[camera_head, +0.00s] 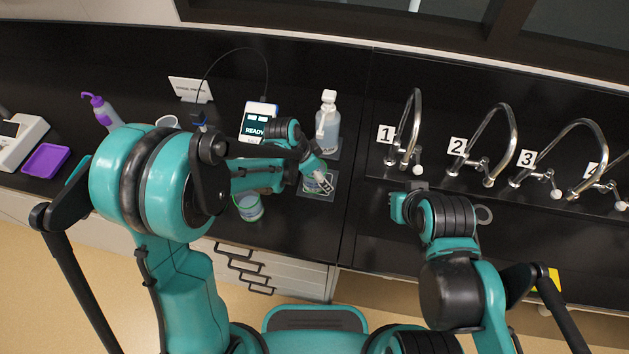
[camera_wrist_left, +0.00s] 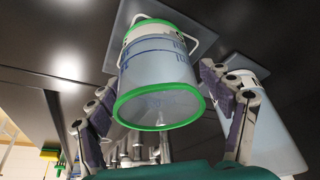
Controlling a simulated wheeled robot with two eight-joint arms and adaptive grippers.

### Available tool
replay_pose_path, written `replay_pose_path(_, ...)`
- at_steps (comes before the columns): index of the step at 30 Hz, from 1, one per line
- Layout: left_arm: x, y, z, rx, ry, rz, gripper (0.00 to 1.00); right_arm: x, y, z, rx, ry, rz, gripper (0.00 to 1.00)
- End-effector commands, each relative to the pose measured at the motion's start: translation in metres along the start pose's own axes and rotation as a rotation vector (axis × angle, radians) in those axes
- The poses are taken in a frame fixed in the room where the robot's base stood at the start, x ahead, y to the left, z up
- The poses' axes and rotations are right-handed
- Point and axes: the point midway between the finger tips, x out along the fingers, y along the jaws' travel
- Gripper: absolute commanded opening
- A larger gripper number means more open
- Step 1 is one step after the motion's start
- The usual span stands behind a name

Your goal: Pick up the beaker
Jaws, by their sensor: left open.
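A beaker with a green rim and a wire handle (camera_wrist_left: 158,70) stands on a grey square mat. It also shows in the head view (camera_head: 317,183), partly covered by my left gripper (camera_head: 323,182). In the left wrist view my left gripper (camera_wrist_left: 165,112) is open, one finger on each side of the beaker, with gaps between the pads and its wall. A second beaker-like cup (camera_head: 248,207) with a green rim stands to the left, nearer the counter's front edge. My right arm is over the counter at the right; its fingers are not visible.
Numbered taps (camera_head: 405,135) line the back right. A purple tray (camera_head: 46,160) and purple-capped bottle (camera_head: 103,112) are far left.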

Motion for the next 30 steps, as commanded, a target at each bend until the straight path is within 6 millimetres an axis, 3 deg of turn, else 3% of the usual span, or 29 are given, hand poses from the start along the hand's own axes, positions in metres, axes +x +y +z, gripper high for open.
replay_pose_path(8, 0.0044, 0.0000, 0.0001, -0.001, 0.000, 0.000, 0.80, 0.0006, 0.0000, 0.0004, 0.000, 0.000, 0.000, 0.00)
replay_pose_path(15, 0.0042, 0.0000, 0.0002, -0.001, 0.000, 0.000, 0.22, 0.0006, 0.0000, 0.0003, 0.000, 0.000, 0.000, 0.00)
replay_pose_path(30, 0.0000, 0.0001, -0.0015, -0.001, 0.000, 0.000, 0.22, -0.0009, 0.0000, -0.0007, 0.000, 0.000, 0.000, 0.00)
